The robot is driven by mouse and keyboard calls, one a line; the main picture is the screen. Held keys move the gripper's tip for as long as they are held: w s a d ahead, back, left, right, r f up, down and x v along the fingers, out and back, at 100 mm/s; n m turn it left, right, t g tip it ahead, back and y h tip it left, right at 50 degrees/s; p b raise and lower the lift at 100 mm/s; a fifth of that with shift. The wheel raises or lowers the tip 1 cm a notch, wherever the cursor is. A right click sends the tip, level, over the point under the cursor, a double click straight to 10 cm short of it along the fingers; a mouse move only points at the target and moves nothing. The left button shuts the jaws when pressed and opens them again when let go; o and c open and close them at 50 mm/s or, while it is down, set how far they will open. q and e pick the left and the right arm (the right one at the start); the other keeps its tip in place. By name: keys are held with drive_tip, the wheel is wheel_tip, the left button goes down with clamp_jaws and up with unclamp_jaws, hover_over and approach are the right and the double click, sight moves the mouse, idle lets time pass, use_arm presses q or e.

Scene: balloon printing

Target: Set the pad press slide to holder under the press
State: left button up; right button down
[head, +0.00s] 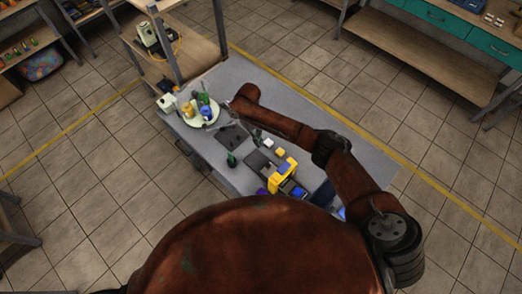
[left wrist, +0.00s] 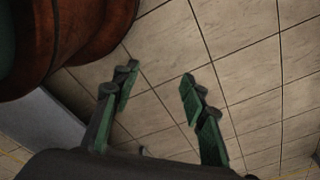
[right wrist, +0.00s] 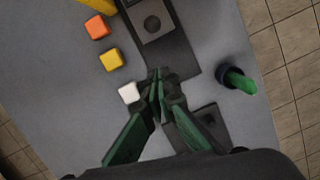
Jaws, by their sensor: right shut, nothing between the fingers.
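The yellow pad press (head: 283,177) stands on the grey table, and its yellow edge shows at the top of the right wrist view (right wrist: 95,5). A dark base (head: 257,161) reaches out from it. In the right wrist view a dark block with a round recess (right wrist: 151,20) sits on this base. My right gripper (right wrist: 158,83) is shut and empty, its fingertips at the base's near end; touching or not, I cannot tell. My left gripper (left wrist: 157,85) is open and empty above floor tiles. The head view does not show it.
White (right wrist: 128,93), yellow (right wrist: 110,59) and orange (right wrist: 97,27) cubes lie left of the base. A green-handled tool in a dark cup (right wrist: 238,79) stands right. Another dark plate (right wrist: 211,120) lies nearby. A round tray (head: 211,120) holds several coloured items at the table's far end.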

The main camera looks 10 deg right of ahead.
use_arm(q)
drive_tip(key=shift+s+f, duration=0.2)
drive_tip(key=shift+s, duration=0.35)
drive_tip(key=shift+s+f, duration=0.15)
drive_tip(key=shift+s, duration=0.4)
use_arm(e)
drive_tip(key=v, duration=0.3)
drive_tip(key=shift+w+a, duration=0.1)
drive_tip(key=shift+w, duration=0.1)
use_arm(q)
drive_tip(key=shift+w, duration=0.1)
drive_tip(key=shift+w+a, duration=0.1)
drive_tip(key=shift+w, duration=0.05)
